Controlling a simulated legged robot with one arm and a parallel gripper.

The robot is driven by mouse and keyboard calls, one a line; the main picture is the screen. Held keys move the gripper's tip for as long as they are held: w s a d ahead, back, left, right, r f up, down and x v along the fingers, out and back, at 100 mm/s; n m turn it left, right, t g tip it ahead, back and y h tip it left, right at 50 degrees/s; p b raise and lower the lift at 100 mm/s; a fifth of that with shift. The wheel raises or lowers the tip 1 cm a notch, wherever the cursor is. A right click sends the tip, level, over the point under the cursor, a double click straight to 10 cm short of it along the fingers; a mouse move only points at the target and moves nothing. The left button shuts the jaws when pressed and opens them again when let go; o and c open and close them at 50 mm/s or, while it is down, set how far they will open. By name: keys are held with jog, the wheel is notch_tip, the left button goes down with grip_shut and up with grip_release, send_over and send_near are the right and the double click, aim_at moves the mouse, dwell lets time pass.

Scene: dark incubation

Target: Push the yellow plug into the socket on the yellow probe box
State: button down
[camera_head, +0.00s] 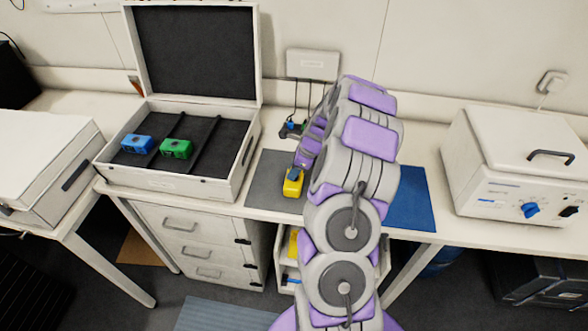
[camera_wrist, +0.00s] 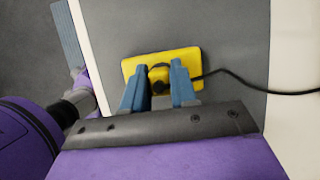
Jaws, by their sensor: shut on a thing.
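The yellow probe box (camera_head: 293,188) lies on the grey mat (camera_head: 262,178) on the bench, just below my gripper (camera_head: 298,172) in the head view. In the wrist view the yellow probe box (camera_wrist: 188,62) lies flat beyond my blue fingertips. My gripper (camera_wrist: 158,88) is shut on the plug (camera_wrist: 159,73), whose dark cable end shows between the fingers, over the middle of the box. A black cable (camera_wrist: 235,75) runs from it to the right. The socket is hidden behind the plug and fingers. I cannot tell how deep the plug sits.
An open case (camera_head: 180,182) at left holds a blue box (camera_head: 137,144) and a green box (camera_head: 176,149). A white wall unit (camera_head: 313,65) has hanging cables and small plugs (camera_head: 291,127) below. A blue mat (camera_head: 408,208) and a white incubator (camera_head: 478,185) are at right.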

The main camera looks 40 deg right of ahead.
jog(key=shift+f, duration=0.35)
jog(key=c, duration=0.8)
grip_release()
jog(key=p+v, duration=0.2)
jog(key=v, duration=1.5)
jog(key=shift+r, duration=0.15)
jog(key=shift+w+d, duration=0.1)
jog(key=s+a+r+n+g+b, duration=0.1)
jog(key=s+a+r+n+g, duration=0.15)
jog(key=a+n, duration=0.7)
jog(key=s+a+r+n+g, duration=0.1)
jog(key=s+a+r+n, duration=0.25)
jog(key=a, duration=1.15)
jog(key=s+a+n+h, duration=0.1)
jog(key=s+a+n, duration=0.2)
jog(key=s+n, duration=0.2)
jog(key=s+a+f+n+g+h+b, duration=0.1)
jog(key=s+a+n, duration=0.3)
jog(key=s, duration=0.6)
jog(key=s+a+n+g+h+b, duration=0.1)
jog(key=s+a+n, duration=0.3)
jog(key=s+n, duration=0.2)
jog(key=shift+s+f, duration=0.3)
jog(key=shift+s, duration=0.35)
